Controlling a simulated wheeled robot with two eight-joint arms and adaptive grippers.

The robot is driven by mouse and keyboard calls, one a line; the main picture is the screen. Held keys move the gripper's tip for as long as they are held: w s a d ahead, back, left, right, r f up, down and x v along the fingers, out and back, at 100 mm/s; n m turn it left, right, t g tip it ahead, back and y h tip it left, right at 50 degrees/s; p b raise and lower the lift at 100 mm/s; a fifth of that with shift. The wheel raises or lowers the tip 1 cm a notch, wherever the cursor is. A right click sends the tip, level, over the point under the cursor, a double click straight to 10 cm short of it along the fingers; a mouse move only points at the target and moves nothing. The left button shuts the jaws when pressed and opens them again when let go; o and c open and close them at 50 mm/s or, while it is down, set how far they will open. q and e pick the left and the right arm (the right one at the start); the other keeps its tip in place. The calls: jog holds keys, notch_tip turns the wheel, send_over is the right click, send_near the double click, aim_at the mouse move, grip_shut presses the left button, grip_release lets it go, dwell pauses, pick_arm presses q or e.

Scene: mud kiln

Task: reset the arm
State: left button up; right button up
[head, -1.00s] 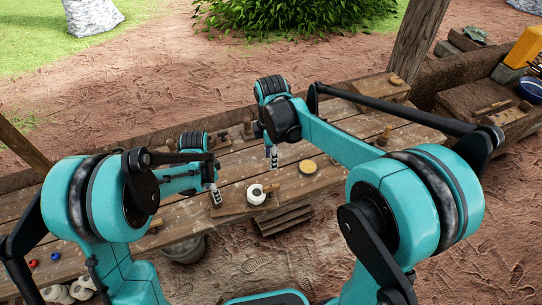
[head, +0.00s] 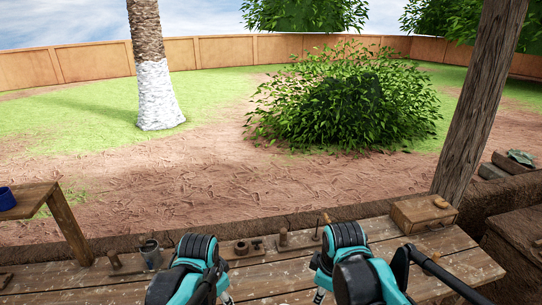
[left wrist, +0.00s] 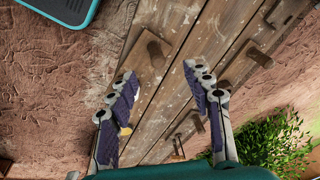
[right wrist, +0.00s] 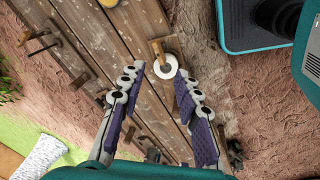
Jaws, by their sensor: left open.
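My two teal arms reach over the wooden table (head: 270,278) at the bottom of the head view. My left gripper (left wrist: 160,74) is open in the left wrist view, with its purple-padded fingers spread above the planks and nothing between them. My right gripper (right wrist: 160,70) is also open in the right wrist view. A white round piece (right wrist: 167,67) beside a small wooden block (right wrist: 157,47) shows between its fingertips, apparently on the table below. In the head view only small parts of the fingers show, at the bottom edge.
A wooden box (head: 424,213) stands at the table's right end. A wooden post (head: 482,100) rises at right. A blue container (head: 6,198) sits on a side stand (head: 30,196) at left.

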pick_arm(q)
jog(key=s+a+n+t+b, duration=0.2)
jog(key=s+a+n+t, duration=0.2)
jog(key=s+n, duration=0.4)
jog(key=shift+s+a+b, duration=0.2)
jog(key=shift+s+b, duration=0.2)
jog(key=shift+s, duration=0.85)
pick_arm(e)
jog(key=s+d+f+m+t, duration=0.2)
jog(key=s+m, duration=0.3)
jog(key=m, duration=0.1)
jog(key=s+d+f+m+t, duration=0.1)
jog(key=s+d+m+t, duration=0.1)
jog(key=s+m, duration=0.3)
jog(key=shift+d+f+m, duration=0.15)
jog(key=shift+f+m, duration=0.2)
jog(key=shift+m, duration=0.25)
pick_arm(q)
jog(key=shift+f, duration=0.1)
